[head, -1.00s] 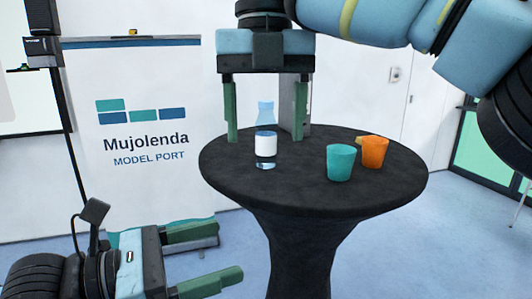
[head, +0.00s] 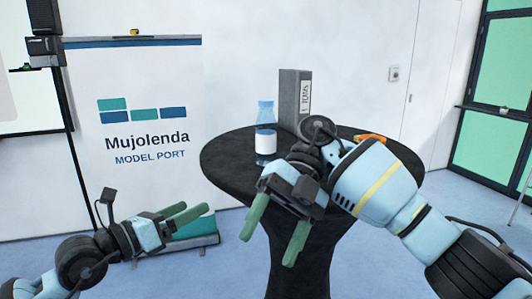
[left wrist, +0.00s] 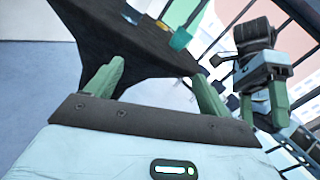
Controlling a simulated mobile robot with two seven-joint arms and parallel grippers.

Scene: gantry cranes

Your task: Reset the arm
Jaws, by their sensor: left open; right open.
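My left gripper (head: 198,208) is low at the left in the head view, open and empty, in front of the banner's foot and left of the table. Its green fingers also show in the left wrist view (left wrist: 156,75). My right gripper (head: 268,250) is open and empty, pointing down in front of the round black table (head: 225,165). Its arm comes in from the right and hides part of the tabletop. The right gripper also shows at the right in the left wrist view (left wrist: 268,100).
A bottle (head: 265,142) and a grey binder (head: 294,95) stand on the table. An orange cup (head: 370,138) is mostly hidden behind my right arm. A teal cup shows in the left wrist view (left wrist: 181,39). A banner (head: 150,100) stands at the left.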

